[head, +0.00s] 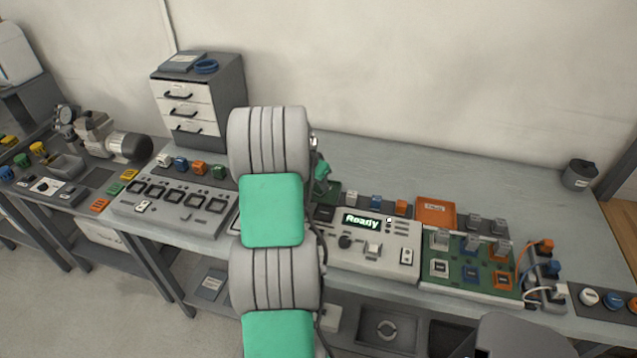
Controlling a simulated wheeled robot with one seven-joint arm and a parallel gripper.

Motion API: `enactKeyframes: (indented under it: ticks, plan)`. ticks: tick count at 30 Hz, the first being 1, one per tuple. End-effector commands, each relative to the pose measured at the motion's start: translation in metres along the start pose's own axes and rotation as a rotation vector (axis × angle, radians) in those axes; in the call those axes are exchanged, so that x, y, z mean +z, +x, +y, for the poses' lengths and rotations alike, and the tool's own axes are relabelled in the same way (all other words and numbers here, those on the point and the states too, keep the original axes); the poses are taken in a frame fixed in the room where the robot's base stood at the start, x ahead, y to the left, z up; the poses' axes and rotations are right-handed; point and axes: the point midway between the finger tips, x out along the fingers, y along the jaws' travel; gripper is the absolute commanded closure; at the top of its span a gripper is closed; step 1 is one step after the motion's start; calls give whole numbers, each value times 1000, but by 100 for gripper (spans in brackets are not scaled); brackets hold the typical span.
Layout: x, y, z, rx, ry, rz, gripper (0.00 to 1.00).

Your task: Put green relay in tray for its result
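A small dark green piece (321,171) shows just right of my arm. I cannot tell whether it is a relay or part of my arm. A tester with a lit display reading "Ready" (362,221) stands right of my arm. Dark trays (388,332) sit below the table's front edge; their labels cannot be read.
A drawer cabinet (197,100) stands at the back left. A green board with coloured relays (472,268) and an orange box (436,212) are right of the tester. A compressor (105,135) is at the far left. The back right tabletop is clear up to a dark cup (579,174).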

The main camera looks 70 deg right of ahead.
Motion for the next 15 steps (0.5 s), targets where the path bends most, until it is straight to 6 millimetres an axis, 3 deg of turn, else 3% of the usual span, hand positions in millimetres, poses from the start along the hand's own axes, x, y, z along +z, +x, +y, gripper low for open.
enactKeyframes:
  ticks: [7,15]
  plan:
    - [0,-1,0,0,0,0,52]
    - [-2,-4,0,0,0,0,52]
